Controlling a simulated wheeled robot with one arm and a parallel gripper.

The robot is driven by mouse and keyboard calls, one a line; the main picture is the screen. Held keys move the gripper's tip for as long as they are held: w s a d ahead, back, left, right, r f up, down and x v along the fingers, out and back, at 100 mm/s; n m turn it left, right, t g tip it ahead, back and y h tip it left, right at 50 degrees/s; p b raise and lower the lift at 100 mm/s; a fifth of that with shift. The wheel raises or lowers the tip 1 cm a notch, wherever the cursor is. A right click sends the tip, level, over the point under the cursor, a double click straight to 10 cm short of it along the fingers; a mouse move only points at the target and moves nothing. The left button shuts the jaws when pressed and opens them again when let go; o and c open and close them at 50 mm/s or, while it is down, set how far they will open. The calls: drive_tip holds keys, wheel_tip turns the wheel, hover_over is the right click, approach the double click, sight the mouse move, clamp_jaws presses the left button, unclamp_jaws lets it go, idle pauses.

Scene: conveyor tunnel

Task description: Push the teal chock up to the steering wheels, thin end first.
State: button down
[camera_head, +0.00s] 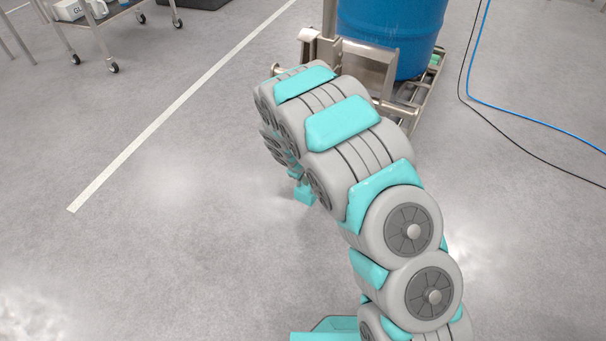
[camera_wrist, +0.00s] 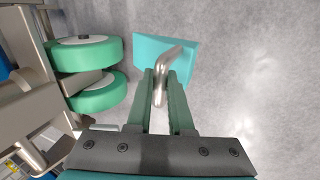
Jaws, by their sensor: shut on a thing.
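The teal chock (camera_wrist: 185,60) is on the floor in the wrist view, with a bent metal handle (camera_wrist: 160,92) rising from it. My gripper (camera_wrist: 161,76) is shut on this handle between its two green fingers. The two green steering wheels (camera_wrist: 86,53) stand side by side left of the chock. A narrow strip of floor shows between wheels and chock, so they look apart. I cannot tell which end of the chock is thin. In the head view a small teal piece (camera_head: 305,193), probably the chock, shows below my arm, which hides the gripper and steering wheels.
A metal cart (camera_head: 423,92) carries a blue drum (camera_head: 390,35) at the back. A black cable (camera_head: 466,70) and a blue hose (camera_head: 520,117) lie on the floor to the right. A wheeled trolley (camera_head: 95,25) stands far left. The floor left of my arm is clear.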

sight(304, 189)
drive_tip(key=shift+s+a+f+n, duration=0.1)
drive_tip(key=shift+a+f+n, duration=0.2)
drive_tip(key=shift+a+f, duration=0.4)
drive_tip(key=shift+d+f+b, duration=0.1)
drive_tip(key=shift+f+b, duration=2.25)
drive_tip(key=shift+f, duration=0.8)
drive_tip(key=shift+w+d, duration=0.25)
drive_tip(key=shift+w, duration=0.2)
drive_tip(key=shift+w+d+r+p, duration=0.1)
drive_tip(key=shift+w+d+p, duration=0.2)
drive_tip(key=shift+w, duration=0.2)
drive_tip(key=shift+w+d+p, duration=0.15)
drive_tip(key=shift+w+p, duration=0.2)
drive_tip(key=shift+w, duration=0.1)
drive_tip(key=shift+w+d+p, duration=0.45)
drive_tip(key=shift+w, duration=0.35)
drive_tip(key=shift+w+d, duration=0.1)
drive_tip(key=shift+w, duration=0.1)
drive_tip(key=shift+f, duration=0.35)
